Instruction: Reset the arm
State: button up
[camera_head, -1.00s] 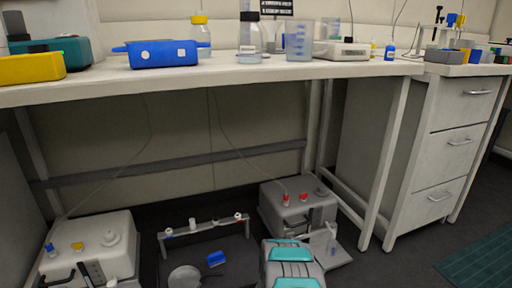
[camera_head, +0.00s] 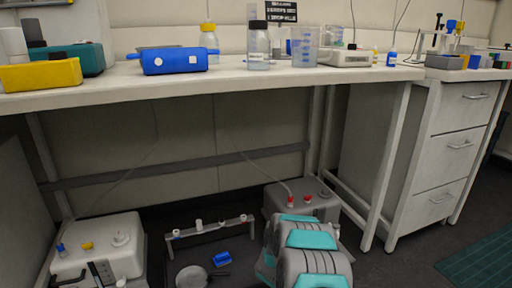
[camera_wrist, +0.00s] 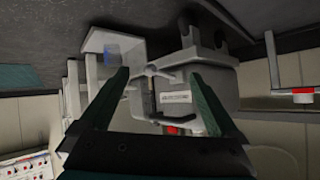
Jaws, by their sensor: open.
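My arm (camera_head: 305,255) with grey links and teal covers rises at the bottom right of the head view, in front of the right grey bioreactor unit (camera_head: 328,206) under the bench. My gripper's jaws are hidden in that view. In the wrist view my gripper (camera_wrist: 158,73) is open, with two dark green fingers apart and nothing seen held between them. The wrist picture looks upside down.
The white bench (camera_head: 225,78) spans the view, with a blue box (camera_head: 173,61), a yellow box (camera_head: 40,75) and bottles on it. Beneath are a left bioreactor unit (camera_head: 98,253) and a low rack (camera_head: 208,228). A drawer cabinet (camera_head: 440,155) stands right.

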jog(key=a+r+n+y+p, duration=0.1)
jog(key=a+r+y, duration=0.2)
jog(key=a+r, duration=0.45)
jog(key=s+a+r+n+g+y+p, duration=0.1)
jog(key=s+a+r+n+g+y, duration=0.15)
jog(key=s+r, duration=0.55)
jog(key=s+a+r+n+g+y+p, duration=0.1)
jog(key=s+a+r+n+g+y, duration=0.15)
jog(key=s+r, duration=0.55)
jog(key=s+d+r+g+h+p, duration=0.1)
jog(key=s+d+r, duration=0.3)
jog(key=s, duration=0.9)
jog(key=s+d+r+n+g+h+p, duration=0.1)
jog(key=s+d+r, duration=0.4)
jog(key=s, duration=0.8)
jog(key=s+d+r+g+h+p, duration=0.1)
jog(key=s+d+r+g, duration=0.3)
jog(key=s+r, duration=0.4)
jog(key=s+g+p, duration=0.1)
jog(key=s, duration=0.5)
jog(key=shift+d, duration=0.25)
jog(key=shift+c, duration=0.4)
